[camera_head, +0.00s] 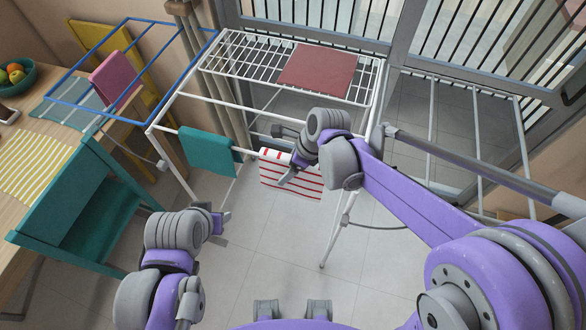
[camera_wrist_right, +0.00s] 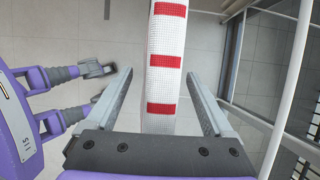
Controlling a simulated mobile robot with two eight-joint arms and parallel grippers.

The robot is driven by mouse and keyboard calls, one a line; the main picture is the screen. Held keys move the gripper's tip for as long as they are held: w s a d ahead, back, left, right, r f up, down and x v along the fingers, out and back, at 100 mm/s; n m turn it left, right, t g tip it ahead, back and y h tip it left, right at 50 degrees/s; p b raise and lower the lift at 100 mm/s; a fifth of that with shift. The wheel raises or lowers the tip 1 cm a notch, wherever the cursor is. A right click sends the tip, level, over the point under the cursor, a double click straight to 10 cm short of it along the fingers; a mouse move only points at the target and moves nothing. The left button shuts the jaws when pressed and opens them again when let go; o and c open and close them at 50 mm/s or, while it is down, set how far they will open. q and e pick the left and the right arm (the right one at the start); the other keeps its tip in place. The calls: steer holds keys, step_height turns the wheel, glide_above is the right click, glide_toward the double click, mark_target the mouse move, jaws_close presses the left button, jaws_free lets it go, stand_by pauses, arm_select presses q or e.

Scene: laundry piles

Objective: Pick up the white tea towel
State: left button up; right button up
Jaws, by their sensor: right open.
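The white tea towel (camera_head: 306,190) with red stripes hangs over a front rail of the white drying rack (camera_head: 228,40). My right gripper (camera_head: 283,156) is at the towel, and its wrist hides part of the towel in the head view. In the right wrist view the towel (camera_wrist_right: 163,68) runs between the two spread fingers of the right gripper (camera_wrist_right: 160,74), with a gap on each side.
A teal cloth (camera_head: 208,152) hangs left of the towel. A red cloth (camera_head: 318,68) lies on the rack top. A pink cloth (camera_head: 115,76) hangs on a blue rack (camera_head: 96,106). A teal chair (camera_head: 82,205) and wooden table (camera_head: 22,132) stand left. Floor in front is clear.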

steer(key=shift+f, duration=0.25)
stand_by(0.5)
steer(key=shift+c, duration=0.4)
jaws_close()
